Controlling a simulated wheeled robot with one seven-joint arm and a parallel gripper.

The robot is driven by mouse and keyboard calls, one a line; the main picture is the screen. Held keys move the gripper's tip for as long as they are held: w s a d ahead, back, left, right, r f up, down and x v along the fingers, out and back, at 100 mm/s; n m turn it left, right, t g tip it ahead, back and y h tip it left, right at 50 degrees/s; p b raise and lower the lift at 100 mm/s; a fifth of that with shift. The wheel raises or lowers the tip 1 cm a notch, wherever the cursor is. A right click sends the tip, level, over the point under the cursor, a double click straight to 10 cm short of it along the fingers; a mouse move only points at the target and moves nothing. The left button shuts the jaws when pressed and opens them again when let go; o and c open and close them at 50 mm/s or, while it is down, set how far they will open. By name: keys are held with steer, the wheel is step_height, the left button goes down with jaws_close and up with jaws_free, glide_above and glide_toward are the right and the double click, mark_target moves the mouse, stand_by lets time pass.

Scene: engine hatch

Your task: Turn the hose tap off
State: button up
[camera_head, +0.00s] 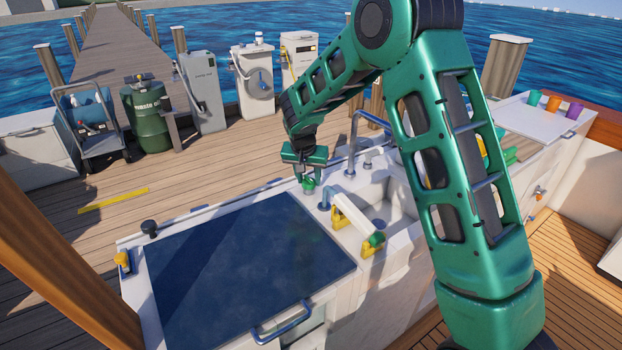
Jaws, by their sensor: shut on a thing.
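My gripper (307,178) points down at the back edge of the counter, left of the sink. It is shut on a small green knob (308,186) that looks like a tap handle. The fingers hide part of the knob, and I cannot tell how far it is turned. A short blue spout (324,194) stands just right of the knob, apart from the gripper. I cannot make out a hose at it.
A white bar (357,218) with yellow ends lies at the sink's near left. A dark hatch lid (245,262) fills the left counter. Dock machines stand beyond the counter.

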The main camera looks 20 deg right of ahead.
steer(key=shift+a, duration=0.25)
steer(key=o, duration=1)
steer(key=shift+s+r, duration=0.1)
steer(key=v, duration=1)
steer(key=shift+r, duration=0.25)
